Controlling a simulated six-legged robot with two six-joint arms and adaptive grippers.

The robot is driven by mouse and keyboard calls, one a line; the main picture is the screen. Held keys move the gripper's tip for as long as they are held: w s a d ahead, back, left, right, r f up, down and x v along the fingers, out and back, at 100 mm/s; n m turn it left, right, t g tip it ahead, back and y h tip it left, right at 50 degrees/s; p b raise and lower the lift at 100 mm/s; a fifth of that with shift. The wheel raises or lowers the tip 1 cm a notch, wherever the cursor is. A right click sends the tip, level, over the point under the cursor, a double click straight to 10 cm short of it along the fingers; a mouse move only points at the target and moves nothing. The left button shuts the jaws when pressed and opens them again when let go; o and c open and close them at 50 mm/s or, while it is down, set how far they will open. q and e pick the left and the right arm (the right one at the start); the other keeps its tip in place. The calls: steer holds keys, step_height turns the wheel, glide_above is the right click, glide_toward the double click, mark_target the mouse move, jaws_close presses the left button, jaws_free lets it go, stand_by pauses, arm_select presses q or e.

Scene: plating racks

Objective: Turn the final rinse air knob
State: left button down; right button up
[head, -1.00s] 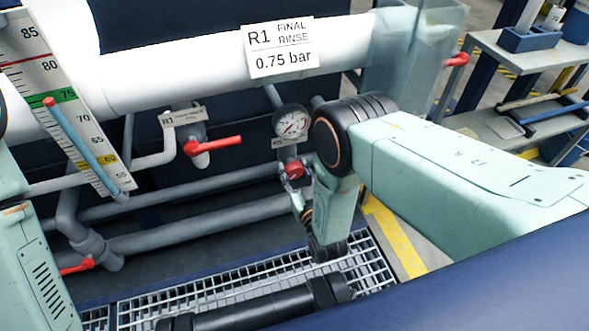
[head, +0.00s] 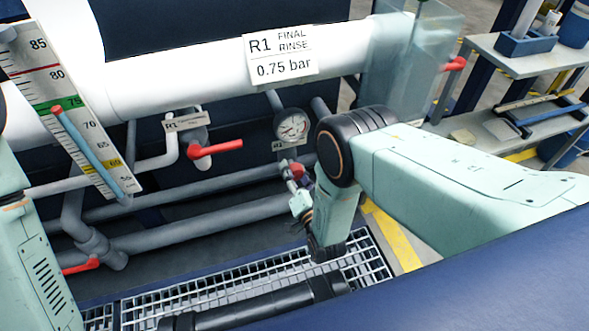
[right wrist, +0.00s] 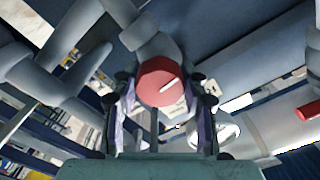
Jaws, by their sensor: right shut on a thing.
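The red air knob (head: 297,170) sits below the round pressure gauge (head: 291,125), under the white pipe with the R1 final rinse 0.75 bar sign (head: 281,57). My right gripper (head: 298,188) is at the knob and is partly hidden by my own arm. In the right wrist view, the round red knob (right wrist: 160,82) with a white pointer line lies between the two fingers, which are shut on it. The gauge needle is too small to read surely. My left arm shows at the left edge, but its gripper is out of view.
A red-handled valve (head: 214,148) sits left of the gauge, and another red handle (head: 80,266) is low at the left. A scale board (head: 62,110) stands at the far left. Grey pipes run behind; floor grating (head: 372,268) lies below. A shelf (head: 520,66) is at the right.

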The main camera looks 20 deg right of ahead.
steer(key=m+p, duration=0.1)
steer(key=m, duration=0.5)
steer(key=shift+m, duration=0.3)
steer(key=m+p, duration=0.1)
steer(key=m, duration=0.4)
steer(key=shift+m, duration=0.4)
steer(key=o, duration=1.2)
steer(key=shift+c, duration=0.2)
steer(key=shift+s, duration=0.1)
steer(key=s, duration=1.1)
steer(key=shift+s+d, duration=0.2)
steer(key=shift+s, duration=0.2)
